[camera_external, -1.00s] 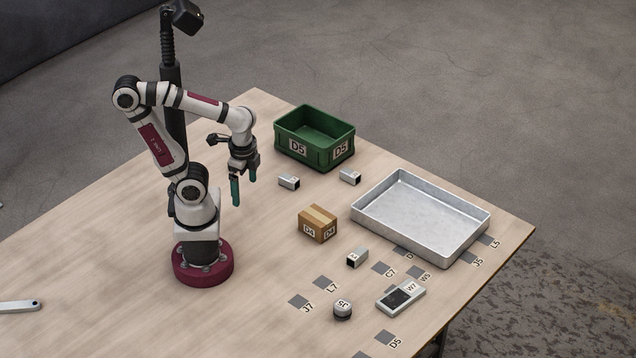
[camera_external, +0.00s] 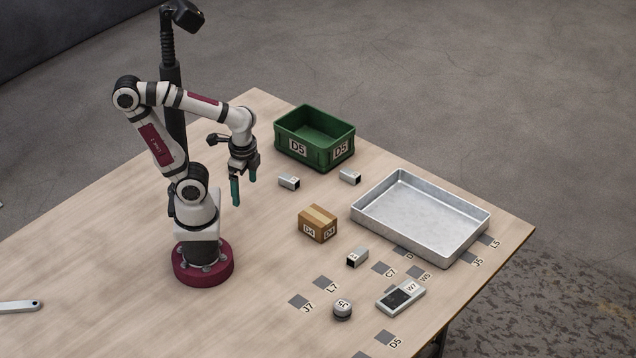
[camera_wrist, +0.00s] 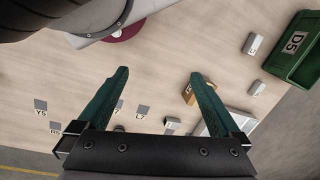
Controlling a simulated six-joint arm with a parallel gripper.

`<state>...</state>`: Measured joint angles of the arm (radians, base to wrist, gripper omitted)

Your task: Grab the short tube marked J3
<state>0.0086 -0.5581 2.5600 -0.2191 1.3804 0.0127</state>
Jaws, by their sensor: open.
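Three short square metal tubes lie on the table, and their marks are too small to read. One tube (camera_external: 289,182) lies in front of the green crate, nearest my gripper. A second tube (camera_external: 350,177) lies by the crate's front right corner. A third tube (camera_external: 357,258) lies between the cardboard box and the grey squares. In the wrist view tubes show at the upper right (camera_wrist: 253,43), at the right (camera_wrist: 256,88) and beyond the fingers (camera_wrist: 172,123). My gripper (camera_external: 244,190) is open and empty, above the table left of the nearest tube; its green fingers also show in the wrist view (camera_wrist: 160,78).
A green crate (camera_external: 315,154) marked D5 stands at the back. A metal tray (camera_external: 372,219) lies at the right. A cardboard box (camera_external: 318,224) marked D4, a round knob-like item (camera_external: 342,309) and a W7 device (camera_external: 401,297) stand nearer. The table's left front is mostly clear.

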